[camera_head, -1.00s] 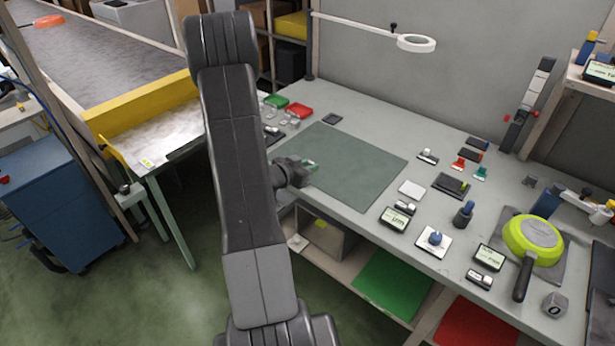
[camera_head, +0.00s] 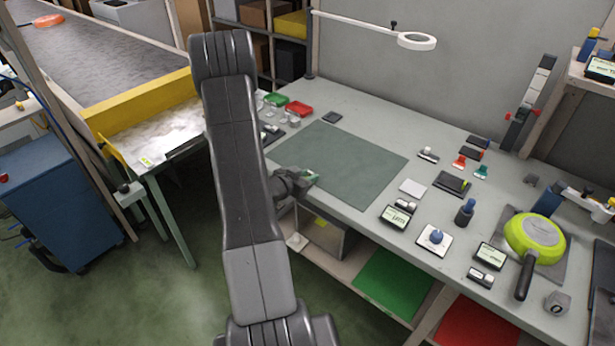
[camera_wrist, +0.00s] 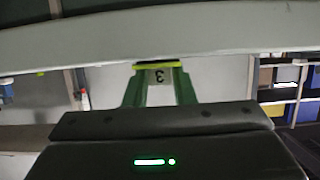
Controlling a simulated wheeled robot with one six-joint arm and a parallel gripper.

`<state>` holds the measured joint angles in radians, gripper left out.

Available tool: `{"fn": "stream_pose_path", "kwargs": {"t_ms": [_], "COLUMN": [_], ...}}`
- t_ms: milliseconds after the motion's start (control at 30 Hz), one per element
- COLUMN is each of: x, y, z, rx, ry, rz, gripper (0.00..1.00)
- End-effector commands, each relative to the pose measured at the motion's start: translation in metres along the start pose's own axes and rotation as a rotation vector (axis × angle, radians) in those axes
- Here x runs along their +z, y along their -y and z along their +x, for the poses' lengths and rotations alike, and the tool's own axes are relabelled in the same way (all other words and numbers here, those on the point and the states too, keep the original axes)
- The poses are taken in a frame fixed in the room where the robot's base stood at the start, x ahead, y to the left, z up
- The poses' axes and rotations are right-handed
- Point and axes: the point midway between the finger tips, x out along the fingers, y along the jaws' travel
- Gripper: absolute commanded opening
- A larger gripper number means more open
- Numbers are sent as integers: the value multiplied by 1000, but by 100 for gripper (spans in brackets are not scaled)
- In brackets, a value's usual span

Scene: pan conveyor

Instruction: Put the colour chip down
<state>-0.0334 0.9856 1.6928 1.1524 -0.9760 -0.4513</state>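My gripper (camera_head: 311,176) is over the front left of the work bench (camera_head: 375,140), near the front edge of the green-grey mat (camera_head: 345,165). In the wrist view its two green fingers (camera_wrist: 159,80) are shut on the colour chip (camera_wrist: 158,66). In the head view the chip is too small to make out. I cannot tell how high it is above the bench or mat.
The mat is bare. To its right lie a white square (camera_head: 412,188), a dark tray (camera_head: 452,184), small displays and a green pan (camera_head: 534,238). Green and red trays (camera_head: 298,108) stand at the back left. A lamp (camera_head: 416,41) overhangs the bench.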

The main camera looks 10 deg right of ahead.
Motion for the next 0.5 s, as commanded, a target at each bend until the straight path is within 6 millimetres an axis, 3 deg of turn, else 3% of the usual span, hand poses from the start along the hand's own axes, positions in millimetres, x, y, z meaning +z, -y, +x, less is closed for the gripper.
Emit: {"fn": "stream_pose_path", "kwargs": {"t_ms": [100,500], "x": [0,-9], "y": [0,0], "z": [0,-3], "rx": [0,0], "ry": [1,0], "rz": [0,0], "gripper": [42,42]}}
